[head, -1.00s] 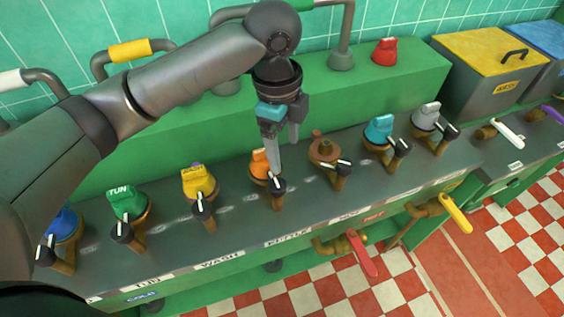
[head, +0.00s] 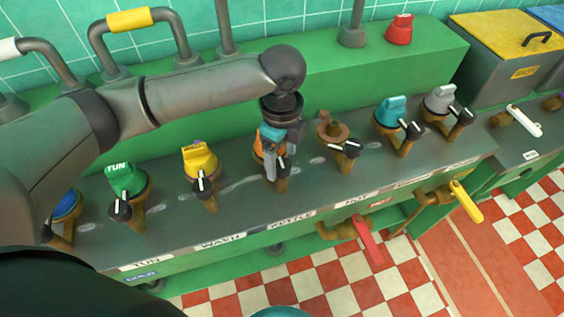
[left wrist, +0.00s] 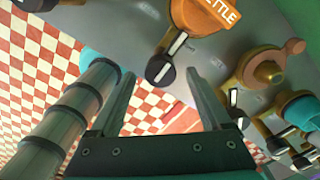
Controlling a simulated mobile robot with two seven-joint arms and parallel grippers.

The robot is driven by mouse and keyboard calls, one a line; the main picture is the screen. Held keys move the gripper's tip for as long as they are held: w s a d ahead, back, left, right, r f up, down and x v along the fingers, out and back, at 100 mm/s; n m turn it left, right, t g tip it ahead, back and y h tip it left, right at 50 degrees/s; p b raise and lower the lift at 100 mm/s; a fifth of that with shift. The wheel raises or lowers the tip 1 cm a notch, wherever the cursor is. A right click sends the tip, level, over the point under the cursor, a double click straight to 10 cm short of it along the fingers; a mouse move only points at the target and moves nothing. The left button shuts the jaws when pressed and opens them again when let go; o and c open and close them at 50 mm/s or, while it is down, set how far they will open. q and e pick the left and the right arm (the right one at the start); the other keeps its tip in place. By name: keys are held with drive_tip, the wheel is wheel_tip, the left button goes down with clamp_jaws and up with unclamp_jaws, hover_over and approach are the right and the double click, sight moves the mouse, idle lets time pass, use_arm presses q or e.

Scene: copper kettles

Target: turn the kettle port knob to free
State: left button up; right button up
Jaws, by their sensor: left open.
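The kettle port is the one with the orange cap, lettered "ETTLE" where it shows in the left wrist view (left wrist: 208,14). Its black knob (left wrist: 160,68) with a white pointer line sits in front of the cap; the line slants up and right there. My left gripper (left wrist: 159,76) is open, its two fingers either side of the knob in that view; I cannot tell whether they touch it. In the head view the left gripper (head: 271,168) is down at the kettle port and hides most of the orange cap. The right gripper is not clearly seen.
The yellow wash cap (head: 200,160) is left of the kettle port, and an uncapped brown port (head: 333,132) is right of it. Teal (head: 391,110) and grey (head: 440,100) caps stand further right. A red lever (head: 367,240) hangs at the bench front.

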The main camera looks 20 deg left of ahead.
use_arm(q)
drive_tip(key=shift+f, duration=0.85)
drive_tip(key=shift+c, duration=0.3)
clamp_jaws()
drive_tip(key=shift+r, duration=0.1)
drive_tip(key=shift+r+p, duration=0.1)
drive_tip(key=shift+p, duration=0.5)
drive_tip(key=n+p, duration=0.7)
drive_tip(key=p, duration=0.5)
drive_tip(key=shift+n+p, duration=0.3)
drive_tip(key=shift+n, duration=0.1)
drive_tip(key=shift+n+p, duration=1.1)
